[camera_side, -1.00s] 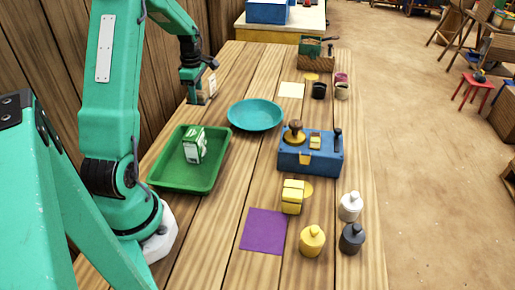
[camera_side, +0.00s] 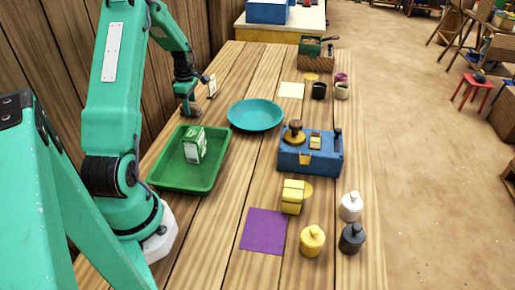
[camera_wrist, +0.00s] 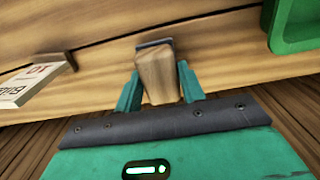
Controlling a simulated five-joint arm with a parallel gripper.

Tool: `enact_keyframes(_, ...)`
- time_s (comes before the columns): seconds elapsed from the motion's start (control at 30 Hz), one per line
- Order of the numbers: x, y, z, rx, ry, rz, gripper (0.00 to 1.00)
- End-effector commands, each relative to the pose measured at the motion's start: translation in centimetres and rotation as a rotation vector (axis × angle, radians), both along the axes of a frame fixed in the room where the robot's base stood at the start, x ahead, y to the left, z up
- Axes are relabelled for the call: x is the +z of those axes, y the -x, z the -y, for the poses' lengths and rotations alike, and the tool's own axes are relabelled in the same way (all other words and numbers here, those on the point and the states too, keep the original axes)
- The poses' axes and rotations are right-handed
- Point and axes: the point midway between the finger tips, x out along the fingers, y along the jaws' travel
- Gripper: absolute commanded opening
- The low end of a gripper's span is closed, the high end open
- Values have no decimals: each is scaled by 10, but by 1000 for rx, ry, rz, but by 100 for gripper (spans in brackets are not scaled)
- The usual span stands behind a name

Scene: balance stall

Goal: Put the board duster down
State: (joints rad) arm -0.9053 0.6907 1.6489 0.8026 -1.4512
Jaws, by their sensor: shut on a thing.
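The board duster (camera_wrist: 157,72), a wooden block with a dark grey strip at its far end, is between the two green fingers of my gripper (camera_wrist: 160,88) in the wrist view. My gripper is shut on it. In the side view my gripper (camera_side: 190,108) is low over the left edge of the wooden table, behind the green tray. The duster cannot be made out there. I cannot tell whether it touches the table.
A small white sign (camera_side: 212,86) stands just behind my gripper; it also shows in the wrist view (camera_wrist: 32,86). The green tray (camera_side: 160,178) holds a green and white carton (camera_side: 194,145). A teal plate (camera_side: 256,116) and a blue box (camera_side: 310,160) stand to the right.

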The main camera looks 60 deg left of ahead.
Motion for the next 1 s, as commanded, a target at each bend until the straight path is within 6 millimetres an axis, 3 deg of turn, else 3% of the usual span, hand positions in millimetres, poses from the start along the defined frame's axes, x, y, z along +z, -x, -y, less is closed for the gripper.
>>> enact_keyframes(0.5,-8,0,0,0,-1,1,16)
enact_keyframes(0.53,-7,0,0,0,-1,1,45)
enact_keyframes(0.6,-7,0,0,0,-1,1,59)
enact_keyframes(1.0,-5,0,0,0,-1,1,61)
